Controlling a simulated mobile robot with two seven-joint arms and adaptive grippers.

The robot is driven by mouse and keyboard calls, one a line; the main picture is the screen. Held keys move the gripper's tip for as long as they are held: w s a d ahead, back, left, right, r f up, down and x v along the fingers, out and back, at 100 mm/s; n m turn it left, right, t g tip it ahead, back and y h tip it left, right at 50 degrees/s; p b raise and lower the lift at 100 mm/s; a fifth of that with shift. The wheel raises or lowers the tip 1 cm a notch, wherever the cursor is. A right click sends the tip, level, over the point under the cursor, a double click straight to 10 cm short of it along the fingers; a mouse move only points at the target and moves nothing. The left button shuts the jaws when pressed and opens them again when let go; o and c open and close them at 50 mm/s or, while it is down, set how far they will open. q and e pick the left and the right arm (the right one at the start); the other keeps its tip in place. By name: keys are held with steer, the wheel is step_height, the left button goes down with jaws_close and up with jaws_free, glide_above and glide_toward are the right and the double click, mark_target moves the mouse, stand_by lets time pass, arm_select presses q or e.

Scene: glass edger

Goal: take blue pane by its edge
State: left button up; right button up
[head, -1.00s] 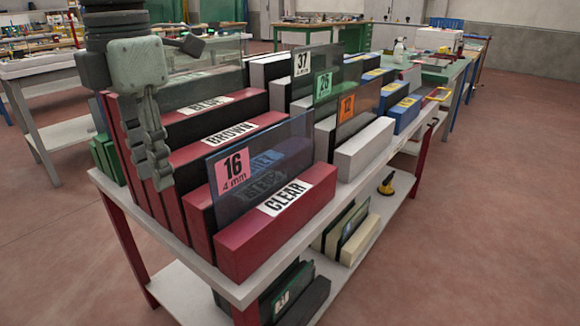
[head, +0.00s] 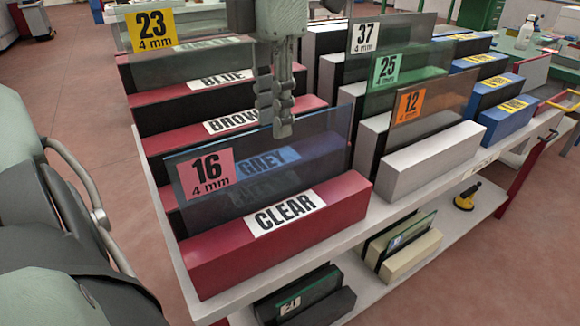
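The blue-tinted pane (head: 310,148) with the pink 16 label stands upright in the front slot of the red rack (head: 215,262), behind the block marked CLEAR. Through it the block marked GREY shows. My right gripper is not in view.
A pane labelled 23 (head: 200,68) stands at the back of the red rack. Panes labelled 37 (head: 395,45), 25 (head: 415,75) and 12 (head: 440,100) stand in racks to the right. The lower shelf (head: 405,275) holds small panes and a yellow-black tool (head: 467,197).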

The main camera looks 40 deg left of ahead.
mark_target(272, 151)
arm_select(q)
steer(key=f, duration=0.7)
steer(key=shift+a, duration=0.25)
jaws_close()
steer(key=shift+r, duration=0.1)
